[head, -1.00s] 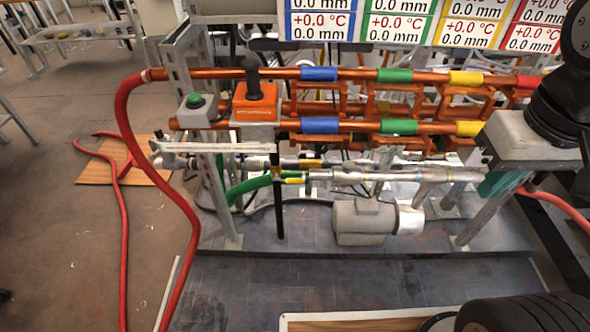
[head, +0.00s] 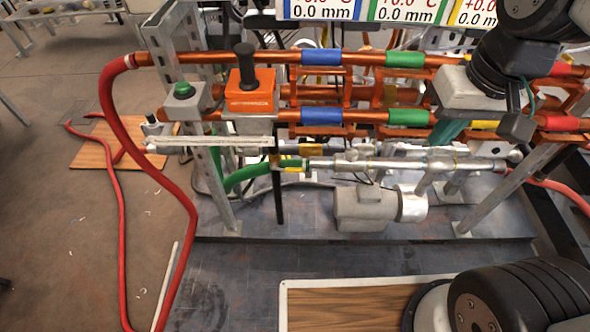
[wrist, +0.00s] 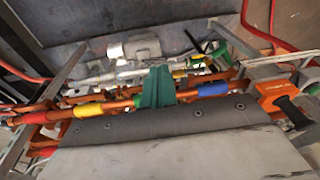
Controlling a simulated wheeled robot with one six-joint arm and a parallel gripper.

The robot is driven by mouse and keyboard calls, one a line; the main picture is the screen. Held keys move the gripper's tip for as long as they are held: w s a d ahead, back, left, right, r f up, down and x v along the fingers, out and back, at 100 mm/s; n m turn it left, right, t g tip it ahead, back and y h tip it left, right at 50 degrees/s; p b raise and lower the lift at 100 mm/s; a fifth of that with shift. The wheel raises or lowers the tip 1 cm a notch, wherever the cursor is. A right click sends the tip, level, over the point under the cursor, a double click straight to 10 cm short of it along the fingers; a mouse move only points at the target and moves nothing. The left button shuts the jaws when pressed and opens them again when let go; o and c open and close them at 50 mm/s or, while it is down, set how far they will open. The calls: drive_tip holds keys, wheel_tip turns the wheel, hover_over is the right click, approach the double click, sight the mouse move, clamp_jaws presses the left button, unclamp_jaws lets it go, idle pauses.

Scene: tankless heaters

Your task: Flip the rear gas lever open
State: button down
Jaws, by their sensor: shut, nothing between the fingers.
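My gripper (head: 447,131) is at the right in the head view, its green fingers pointing down behind and beside the front orange pipe (head: 350,116). The wrist view shows the green fingers (wrist: 157,86) together and empty, over the pipes near yellow and blue bands. I cannot pick out the rear gas lever with certainty. A yellow band (head: 483,124) shows on the front pipe, right of the fingers. The rear orange pipe (head: 345,58) runs behind, partly hidden by my arm. Orange bracket-like pieces (head: 330,92) lie between the pipes.
An orange box (head: 250,97) with an upright black handle and a green button (head: 183,89) stand at the left. A red hose (head: 150,168) hangs left. A grey motor (head: 366,208) sits below. Display panels (head: 410,8) hang above. The floor in front is mostly clear.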

drive_tip(key=w+a+f+y, duration=0.1)
drive_tip(key=w+a+f, duration=1)
drive_tip(key=a+f, duration=0.3)
drive_tip(key=w+a+f+t, duration=0.2)
drive_tip(key=f+t, duration=0.1)
drive_tip(key=f, duration=0.4)
drive_tip(key=w+a+f+t+h, duration=0.1)
drive_tip(key=w+a+f+t, duration=0.1)
drive_tip(key=f, duration=0.5)
drive_tip(key=w+a+f+m+t+h, duration=0.1)
drive_tip(key=w+a+f+t, duration=0.1)
drive_tip(key=a+f+t, duration=0.2)
drive_tip(key=shift+w+f+t, duration=0.3)
drive_tip(key=shift+f+t, duration=0.3)
drive_tip(key=shift+f, duration=1.2)
